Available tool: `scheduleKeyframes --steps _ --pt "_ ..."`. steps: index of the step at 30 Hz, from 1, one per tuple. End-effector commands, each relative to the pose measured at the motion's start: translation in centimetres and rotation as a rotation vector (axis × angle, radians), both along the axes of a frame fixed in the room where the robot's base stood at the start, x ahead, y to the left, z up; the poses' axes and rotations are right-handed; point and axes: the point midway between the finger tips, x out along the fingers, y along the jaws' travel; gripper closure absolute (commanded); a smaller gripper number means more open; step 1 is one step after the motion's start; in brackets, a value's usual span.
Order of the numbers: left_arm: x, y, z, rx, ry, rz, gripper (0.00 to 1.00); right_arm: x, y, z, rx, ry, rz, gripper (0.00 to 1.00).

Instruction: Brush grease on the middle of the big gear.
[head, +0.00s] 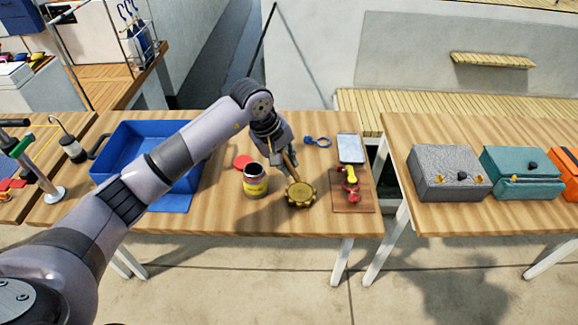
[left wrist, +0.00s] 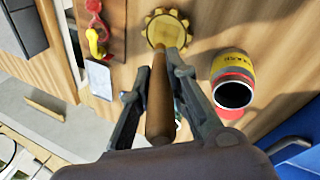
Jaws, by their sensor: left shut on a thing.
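The big gear (head: 300,194) is a brass-coloured toothed wheel on the wooden table; it also shows at the top of the left wrist view (left wrist: 168,28). My left gripper (head: 286,160) is above and just behind the gear, shut on the brown wooden handle of a brush (left wrist: 160,95). The brush points down at the gear's middle; its tip is at or very near the gear face, and I cannot tell if it touches. An open grease jar (head: 255,181) with a yellow label stands left of the gear; it also shows in the left wrist view (left wrist: 232,82). My right gripper is not in view.
A red lid (head: 243,161) lies behind the jar. A blue tray (head: 128,135) stands at the left. A board (head: 343,199) with red and yellow parts and a tablet-like device (head: 350,147) lie to the right. Grey and teal cases stand on the right table (head: 398,135).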

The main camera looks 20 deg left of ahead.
Motion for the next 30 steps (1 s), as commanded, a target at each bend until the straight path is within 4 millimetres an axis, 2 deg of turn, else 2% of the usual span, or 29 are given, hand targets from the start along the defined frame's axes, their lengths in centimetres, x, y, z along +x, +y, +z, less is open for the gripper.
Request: scheduleKeyframes --steps 3,9,30 --pt "0.0 0.2 1.3 0.0 0.0 0.004 1.0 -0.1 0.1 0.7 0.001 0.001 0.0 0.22" --pt "0.0 0.4 2.7 0.0 0.0 0.008 1.0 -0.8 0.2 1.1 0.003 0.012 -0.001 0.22" --pt "-0.1 0.9 3.1 0.006 0.005 0.002 1.0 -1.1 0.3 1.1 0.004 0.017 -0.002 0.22"
